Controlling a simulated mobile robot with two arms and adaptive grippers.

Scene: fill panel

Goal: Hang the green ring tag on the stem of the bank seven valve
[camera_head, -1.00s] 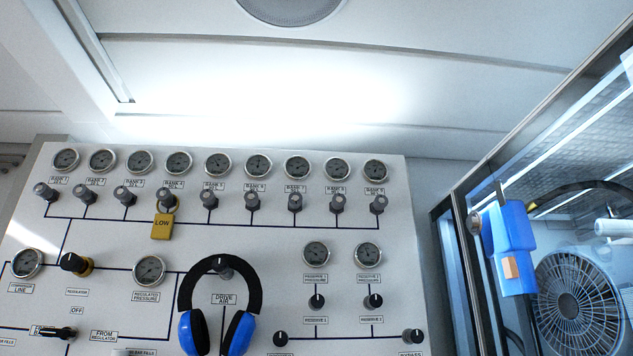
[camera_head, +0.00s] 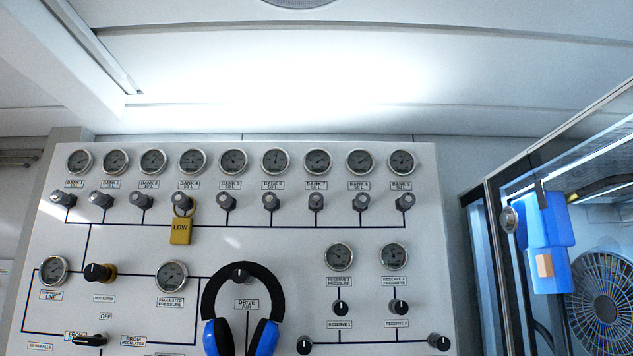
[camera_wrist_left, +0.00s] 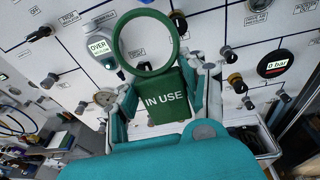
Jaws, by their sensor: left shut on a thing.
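The green ring tag (camera_wrist_left: 164,101) reads "IN USE" and has a large open ring on top. In the left wrist view my left gripper (camera_wrist_left: 160,88) is shut on the tag's flat body, with the ring standing free beyond the fingers. The bank seven valve (camera_head: 316,201) is a dark knob under the bank 7 gauge (camera_head: 317,161) in the head view, with nothing hung on it. Neither the tag nor a gripper shows in the head view. I cannot tell how far the tag is from the bank seven valve. My right gripper is in neither view.
A yellow "LOW" tag (camera_head: 181,233) hangs on the bank 4 valve. Blue and black ear defenders (camera_head: 245,277) hang lower on the panel. Similar valves stand on both sides of bank seven. A blue device (camera_head: 544,245) is on the glass at right.

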